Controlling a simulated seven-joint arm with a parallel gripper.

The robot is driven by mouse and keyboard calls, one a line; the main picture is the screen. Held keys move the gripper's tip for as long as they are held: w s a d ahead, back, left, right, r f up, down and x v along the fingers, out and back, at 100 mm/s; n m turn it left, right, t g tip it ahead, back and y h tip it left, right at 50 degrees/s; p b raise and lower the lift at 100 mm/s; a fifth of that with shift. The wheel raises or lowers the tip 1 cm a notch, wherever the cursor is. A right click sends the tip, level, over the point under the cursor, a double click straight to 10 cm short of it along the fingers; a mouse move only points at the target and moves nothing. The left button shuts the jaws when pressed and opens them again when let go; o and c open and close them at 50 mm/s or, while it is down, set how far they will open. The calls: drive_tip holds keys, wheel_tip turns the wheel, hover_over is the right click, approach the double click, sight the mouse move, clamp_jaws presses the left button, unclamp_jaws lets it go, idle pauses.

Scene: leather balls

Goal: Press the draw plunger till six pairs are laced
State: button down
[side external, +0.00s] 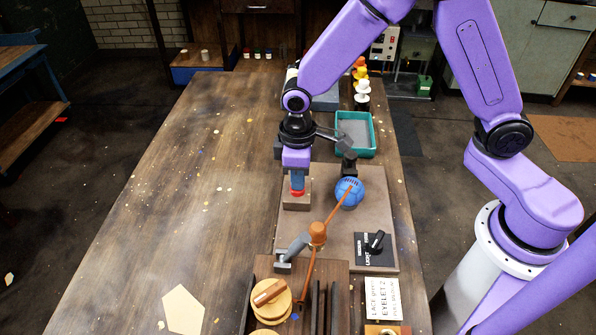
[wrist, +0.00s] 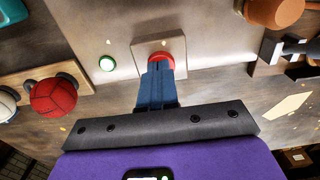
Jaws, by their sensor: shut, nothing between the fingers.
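The red draw plunger (side external: 298,193) sits on a square wooden block (side external: 296,203) on the base board. My gripper (side external: 297,187) is shut and empty, pointing down right over it. In the wrist view my blue fingertips (wrist: 157,70) overlap the red plunger cap (wrist: 160,57); I cannot tell whether they press it down. The blue ball (side external: 346,196) sits right of the block, under a dark clamp (side external: 349,163), with a row of dark lacing marks on top. An orange lace (side external: 333,212) runs from it to an orange-brown spool (side external: 317,233). The number of laced pairs is unreadable.
A black dial (side external: 375,243) and a printed card (side external: 382,298) lie at the front right. A teal tray (side external: 355,152) stands behind the ball. The table's left side is mostly clear.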

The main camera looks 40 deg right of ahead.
drive_tip(key=shift+f, duration=0.25)
drive_tip(key=shift+r, duration=0.1)
wheel_tip(320, 180, up, 14)
idle(0.5)
drive_tip(key=shift+s, duration=0.1)
idle(0.5)
drive_tip(key=s+d+n, duration=0.1)
drive_tip(key=s+d, duration=0.6)
drive_tip(key=s, duration=0.4)
drive_tip(key=s+d+f+n, duration=0.1)
drive_tip(key=s+d+n, duration=0.1)
drive_tip(key=s+d, duration=0.5)
drive_tip(key=s, duration=0.4)
drive_tip(key=shift+s+f+n, duration=0.2)
drive_tip(key=shift+n, duration=0.1)
